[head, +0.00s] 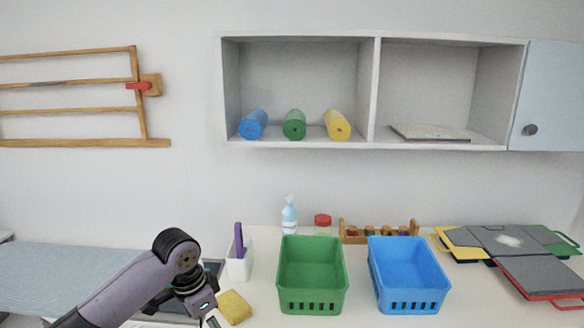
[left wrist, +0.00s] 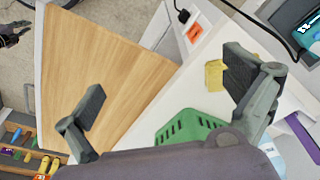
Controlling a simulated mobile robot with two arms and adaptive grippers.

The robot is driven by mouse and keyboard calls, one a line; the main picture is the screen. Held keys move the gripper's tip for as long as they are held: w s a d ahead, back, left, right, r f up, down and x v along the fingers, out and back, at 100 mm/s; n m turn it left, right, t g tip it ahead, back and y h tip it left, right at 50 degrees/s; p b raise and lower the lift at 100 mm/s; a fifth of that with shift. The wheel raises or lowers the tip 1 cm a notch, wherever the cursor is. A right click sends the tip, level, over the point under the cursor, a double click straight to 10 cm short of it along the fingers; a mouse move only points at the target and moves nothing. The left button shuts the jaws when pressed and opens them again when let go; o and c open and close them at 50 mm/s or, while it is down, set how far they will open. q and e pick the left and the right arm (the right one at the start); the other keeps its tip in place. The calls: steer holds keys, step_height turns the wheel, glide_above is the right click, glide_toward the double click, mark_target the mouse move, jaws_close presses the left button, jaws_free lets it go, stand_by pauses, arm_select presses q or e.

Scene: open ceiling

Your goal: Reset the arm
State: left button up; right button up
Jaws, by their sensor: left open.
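My left arm comes in from the lower left in the head view, in front of the counter. Its gripper (head: 208,312) is at the bottom edge of that view, mostly cut off. In the left wrist view my left gripper (left wrist: 168,88) has its two fingers spread wide with nothing between them. The yellow sponge (head: 235,306) lies on the counter just right of the gripper; it also shows beside one finger in the left wrist view (left wrist: 214,75). My right gripper does not show in the head view.
A green basket (head: 312,301) and a blue basket (head: 408,302) stand on the counter, right of the arm. A white holder (head: 239,266) with a purple-handled item stands behind the gripper. A shelf (head: 300,143) hangs above.

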arm_select(q)
steer(key=s+d+f, duration=0.2)
steer(key=s+f, duration=0.2)
steer(key=s+d+f+h, duration=0.1)
steer(key=s+d+f, duration=0.2)
steer(key=s+f, duration=0.1)
steer(key=s+d+f+n+t+h, duration=0.1)
steer(key=s+d+f, duration=0.2)
steer(key=s+f, duration=0.1)
steer(key=shift+s+f, duration=0.15)
steer(key=shift+f, duration=0.05)
steer(key=s+a+f+n+t+y, duration=0.1)
steer(key=s+a+n+y, duration=0.15)
steer(key=s+a, duration=0.5)
steer(key=s+a+f+n+y, duration=0.1)
steer(key=s+a+n, duration=0.3)
steer(key=s, duration=0.6)
step_height(320, 180, down, 26)
steer(key=g, duration=0.1)
steer(key=s+a+f+g+b, duration=0.1)
steer(key=s+a+f, duration=0.1)
steer(key=s+f, duration=1.6)
steer(key=shift+a, duration=0.2)
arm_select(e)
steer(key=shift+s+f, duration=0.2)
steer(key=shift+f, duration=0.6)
